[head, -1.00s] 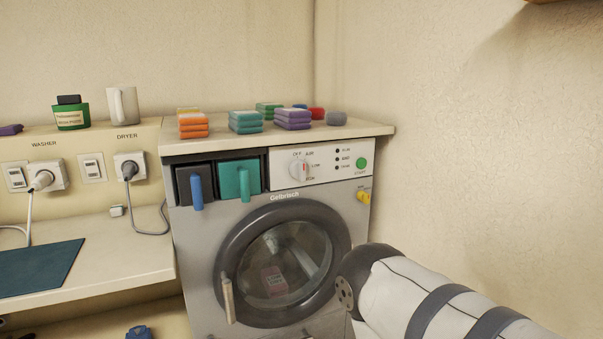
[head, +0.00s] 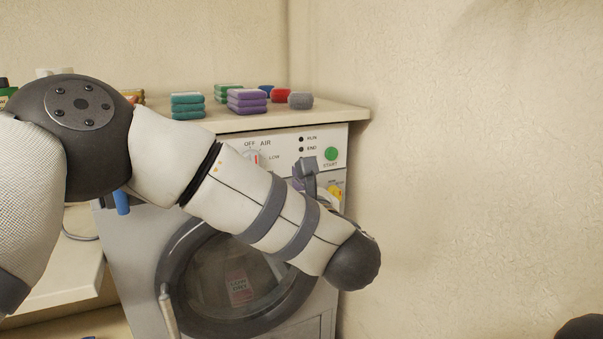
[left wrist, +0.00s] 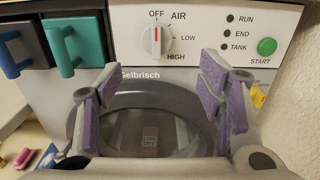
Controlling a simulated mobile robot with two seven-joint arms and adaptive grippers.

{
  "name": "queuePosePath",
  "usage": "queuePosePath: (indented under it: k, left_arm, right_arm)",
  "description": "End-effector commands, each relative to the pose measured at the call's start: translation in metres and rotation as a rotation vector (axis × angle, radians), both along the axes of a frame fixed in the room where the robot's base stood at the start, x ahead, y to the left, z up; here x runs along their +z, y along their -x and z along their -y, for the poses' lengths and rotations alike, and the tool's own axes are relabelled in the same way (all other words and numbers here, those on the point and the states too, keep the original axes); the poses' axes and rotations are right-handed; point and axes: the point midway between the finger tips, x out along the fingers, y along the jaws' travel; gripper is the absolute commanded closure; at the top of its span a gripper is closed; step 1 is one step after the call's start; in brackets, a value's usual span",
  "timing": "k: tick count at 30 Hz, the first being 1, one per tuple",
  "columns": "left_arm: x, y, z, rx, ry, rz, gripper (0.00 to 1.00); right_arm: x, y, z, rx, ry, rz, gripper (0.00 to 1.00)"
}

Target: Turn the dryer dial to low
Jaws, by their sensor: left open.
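The dryer dial (left wrist: 157,39) is a round white knob on the white control panel, with its red mark pointing up at OFF. LOW is printed to its right, HIGH below right. In the head view the dial (head: 251,158) shows only partly above my left arm. My left gripper (left wrist: 160,85) is open and empty, its purple-padded fingers spread below the dial and in front of the dryer door. In the head view the left gripper (head: 306,172) is mostly hidden behind my forearm, just right of the dial. My right gripper is not in view.
The green START button (left wrist: 267,46) and indicator lights are right of the dial. A teal handle (left wrist: 68,45) and a blue handle (left wrist: 12,50) are left. Stacked sponges (head: 247,101) lie on the dryer top (head: 285,120). A wall (head: 470,170) stands close on the right.

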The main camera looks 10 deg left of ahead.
Motion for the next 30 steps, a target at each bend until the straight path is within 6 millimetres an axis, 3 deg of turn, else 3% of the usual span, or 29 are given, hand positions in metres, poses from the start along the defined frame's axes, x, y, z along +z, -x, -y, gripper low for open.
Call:
queuePosePath:
  k: [13, 18, 25, 30]
  left_arm:
    - [-0.004, -0.083, -0.057, -0.001, -0.005, -0.006, 0.38]
    - [-0.002, -0.094, -0.064, -0.004, -0.007, -0.006, 0.38]
    - [-0.002, -0.095, -0.064, -0.005, -0.007, -0.006, 0.38]
    - [-0.002, -0.095, -0.064, -0.005, -0.007, -0.006, 0.77]
  right_arm:
    - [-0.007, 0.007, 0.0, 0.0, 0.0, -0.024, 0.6]
    - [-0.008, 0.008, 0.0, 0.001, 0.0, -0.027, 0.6]
    - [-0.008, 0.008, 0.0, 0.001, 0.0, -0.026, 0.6]
    - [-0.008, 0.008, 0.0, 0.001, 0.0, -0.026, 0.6]
